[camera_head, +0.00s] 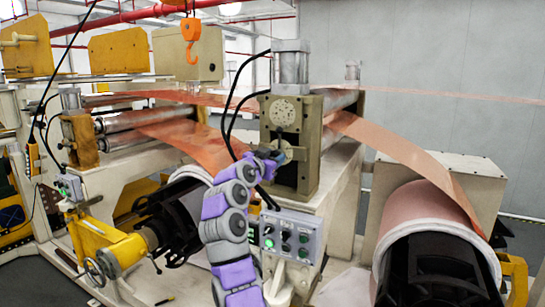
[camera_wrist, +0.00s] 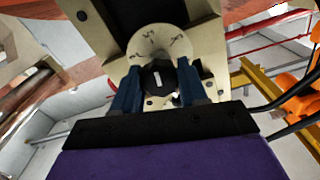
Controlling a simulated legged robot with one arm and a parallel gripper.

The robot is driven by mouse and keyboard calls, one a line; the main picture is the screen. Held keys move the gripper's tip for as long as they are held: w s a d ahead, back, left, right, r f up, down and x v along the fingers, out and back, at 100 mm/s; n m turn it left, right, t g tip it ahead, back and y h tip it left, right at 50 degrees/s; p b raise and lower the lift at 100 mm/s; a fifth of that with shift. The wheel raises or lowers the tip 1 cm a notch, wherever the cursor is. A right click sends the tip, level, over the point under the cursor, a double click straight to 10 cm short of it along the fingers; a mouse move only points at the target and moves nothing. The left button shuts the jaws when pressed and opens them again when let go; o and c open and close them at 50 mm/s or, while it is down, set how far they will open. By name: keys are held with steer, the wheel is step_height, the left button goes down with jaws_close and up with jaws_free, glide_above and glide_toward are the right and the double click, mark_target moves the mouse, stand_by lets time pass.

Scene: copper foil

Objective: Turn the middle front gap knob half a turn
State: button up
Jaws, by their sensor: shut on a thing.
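In the wrist view the gap knob (camera_wrist: 158,79) is a black round knob with a white pointer line, upright in the picture. It sits in front of a pale round dial plate (camera_wrist: 157,42) with dark curved markings. My gripper (camera_wrist: 157,86) has its two blue fingers on either side of the knob and is shut on it. In the head view my gripper (camera_head: 272,160) reaches the lower front of the beige roller stand block (camera_head: 309,125). The knob is mostly hidden there by the fingers.
A grey control box (camera_head: 291,236) with several buttons and knobs stands just below and right of my purple arm. Copper foil (camera_head: 400,150) runs from the rollers down to a large roll (camera_head: 425,215) at right. Black hoses loop beside the block.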

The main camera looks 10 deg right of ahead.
steer(key=shift+w+a+f, duration=0.1)
steer(key=shift+f, duration=0.1)
steer(key=o, duration=1)
steer(key=shift+w+a, duration=0.1)
steer(key=shift+w, duration=0.1)
steer(key=shift+o, duration=0.2)
steer(key=shift+s+r, duration=0.1)
steer(key=shift+s, duration=0.1)
steer(key=b+v, duration=1)
steer(key=v, duration=0.7)
steer(key=shift+a, duration=0.2)
